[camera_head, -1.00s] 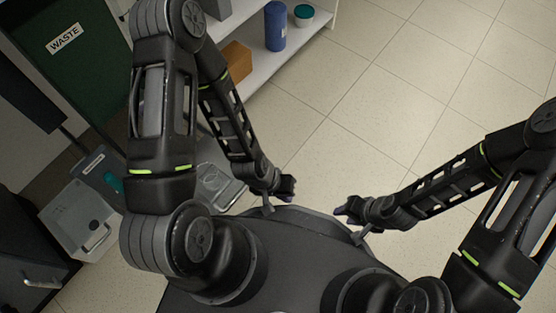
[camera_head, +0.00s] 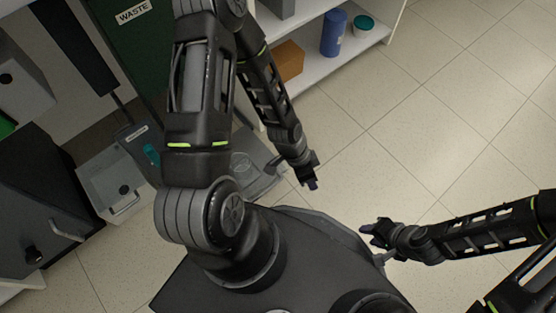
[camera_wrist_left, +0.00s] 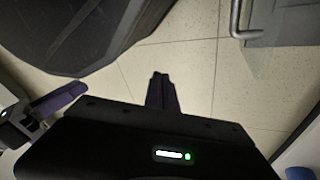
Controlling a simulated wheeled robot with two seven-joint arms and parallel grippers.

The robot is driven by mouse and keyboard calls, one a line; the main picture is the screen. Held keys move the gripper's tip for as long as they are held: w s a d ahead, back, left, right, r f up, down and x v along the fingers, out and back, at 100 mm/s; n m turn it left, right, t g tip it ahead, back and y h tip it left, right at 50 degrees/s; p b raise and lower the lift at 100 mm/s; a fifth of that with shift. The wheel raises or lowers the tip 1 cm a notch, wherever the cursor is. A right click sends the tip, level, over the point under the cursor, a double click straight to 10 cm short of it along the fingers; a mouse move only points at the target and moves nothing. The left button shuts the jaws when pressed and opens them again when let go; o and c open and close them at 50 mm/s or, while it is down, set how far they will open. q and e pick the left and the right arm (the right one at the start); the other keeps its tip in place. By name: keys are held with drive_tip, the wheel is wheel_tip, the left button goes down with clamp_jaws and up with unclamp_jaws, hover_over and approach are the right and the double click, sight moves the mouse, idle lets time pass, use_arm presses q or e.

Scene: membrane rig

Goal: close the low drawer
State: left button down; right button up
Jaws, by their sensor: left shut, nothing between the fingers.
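A low grey drawer (camera_head: 260,188) appears to stand pulled out above the floor, left of my left gripper in the head view. A clear round dish seems to lie in it, and my left arm hides its left part. A bar handle (camera_wrist_left: 238,22) on a grey front shows at the top right of the left wrist view. My left gripper (camera_head: 313,185) is shut and empty, apart from the drawer, its fingers also showing in the left wrist view (camera_wrist_left: 160,90). My right gripper (camera_head: 367,230) is further right over the floor; its jaw opening is too small to tell.
A light grey box (camera_head: 112,187) with a handle and a dark cabinet (camera_head: 40,215) stand at the left. A green waste bin (camera_head: 130,50) is behind. A white shelf (camera_head: 370,38) holds a blue cylinder (camera_head: 334,33) and an orange box (camera_head: 289,61). Tiled floor at right is free.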

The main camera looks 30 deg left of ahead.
use_arm(q)
drive_tip(key=w+a+r+m+g+p, duration=0.1)
drive_tip(key=a+r+m, duration=0.3)
drive_tip(key=a+m, duration=0.8)
drive_tip(key=shift+w+a+m+g+y+p, duration=0.15)
drive_tip(key=shift+w+m+g+y+p, duration=0.2)
drive_tip(key=shift+m, duration=0.35)
drive_tip(key=shift+s+f, duration=0.15)
wheel_tip(320, 180, down, 9)
drive_tip(key=b, duration=0.5)
drive_tip(key=shift+a, duration=0.3)
drive_tip(key=shift+f, duration=0.1)
